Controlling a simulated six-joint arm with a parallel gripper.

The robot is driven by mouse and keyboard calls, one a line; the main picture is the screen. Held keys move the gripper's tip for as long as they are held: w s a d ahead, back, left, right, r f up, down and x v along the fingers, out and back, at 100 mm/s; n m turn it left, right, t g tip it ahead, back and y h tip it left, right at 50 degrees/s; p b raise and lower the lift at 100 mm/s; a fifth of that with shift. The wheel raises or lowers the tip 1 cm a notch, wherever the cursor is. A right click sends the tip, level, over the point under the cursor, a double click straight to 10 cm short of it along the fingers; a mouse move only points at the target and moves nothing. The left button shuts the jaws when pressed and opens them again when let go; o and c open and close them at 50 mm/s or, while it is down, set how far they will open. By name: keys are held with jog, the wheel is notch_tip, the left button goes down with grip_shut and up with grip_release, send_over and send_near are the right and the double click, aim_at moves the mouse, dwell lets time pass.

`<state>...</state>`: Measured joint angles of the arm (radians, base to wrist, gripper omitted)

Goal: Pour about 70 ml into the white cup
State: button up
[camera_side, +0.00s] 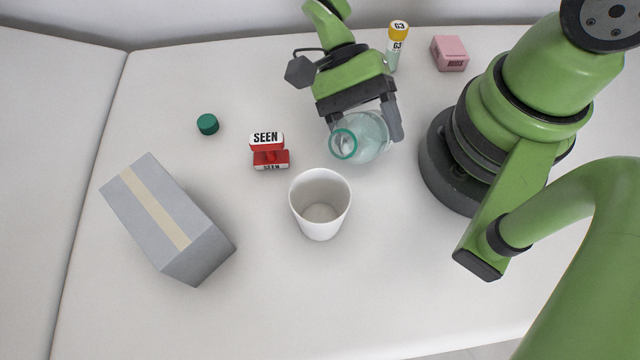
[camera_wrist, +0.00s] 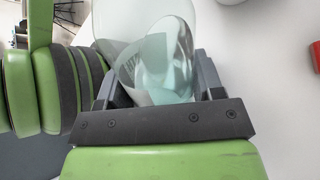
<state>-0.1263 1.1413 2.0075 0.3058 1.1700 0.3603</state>
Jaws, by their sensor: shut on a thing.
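The white cup (camera_side: 320,204) stands upright on the table in the middle of the side view. I can see into it, and no liquid is apparent. My gripper (camera_side: 364,130) is shut on a clear bottle (camera_side: 368,141) with a teal-rimmed open mouth, just behind and right of the cup. The bottle is tilted, with its mouth (camera_side: 343,144) toward the left front. In the wrist view the bottle (camera_wrist: 165,60) sits between the fingers with pale greenish liquid (camera_wrist: 172,88) inside. A bit of white at the top edge of the wrist view may be the cup.
A green cap (camera_side: 207,124) and a red SEEN stamp (camera_side: 270,152) lie left of the bottle. A grey box with a beige stripe (camera_side: 168,220) is at left. A yellow-capped tube (camera_side: 397,48) and a pink box (camera_side: 450,53) are behind. The table front is clear.

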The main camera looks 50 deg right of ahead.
aim_at(380, 113)
jog(key=shift+d+m+t+h, duration=0.3)
jog(key=shift+d+m+h, duration=0.25)
jog(key=shift+h, duration=0.45)
jog(key=shift+w+d+r, duration=0.1)
jog(key=shift+d+r, duration=0.05)
jog(key=shift+d+r+m+h, duration=0.15)
jog(key=shift+r+m+h, duration=0.2)
jog(key=shift+r+h, duration=0.25)
jog(key=shift+a+r+m+h, duration=0.3)
jog(key=shift+r+m+h, duration=0.1)
jog(key=shift+r+h, duration=0.4)
jog(key=shift+r+t, duration=0.3)
jog(key=shift+r+m+h, duration=0.3)
jog(key=shift+r+h, duration=0.2)
jog(key=shift+r, duration=0.1)
jog(key=shift+d+r, duration=0.25)
jog(key=shift+d, duration=0.05)
jog(key=shift+r+m+h+p, duration=0.3)
jog(key=shift+r+h+p, duration=0.2)
jog(key=shift+h, duration=0.1)
dwell(0.7)
jog(key=shift+d+f+n+y, duration=0.15)
jog(key=shift+f+n+y, duration=0.3)
jog(key=shift+f+y, duration=0.55)
jog(key=shift+d+f+n+y, duration=0.15)
jog(key=shift+f+n+y, duration=0.45)
jog(key=shift+f, duration=0.6)
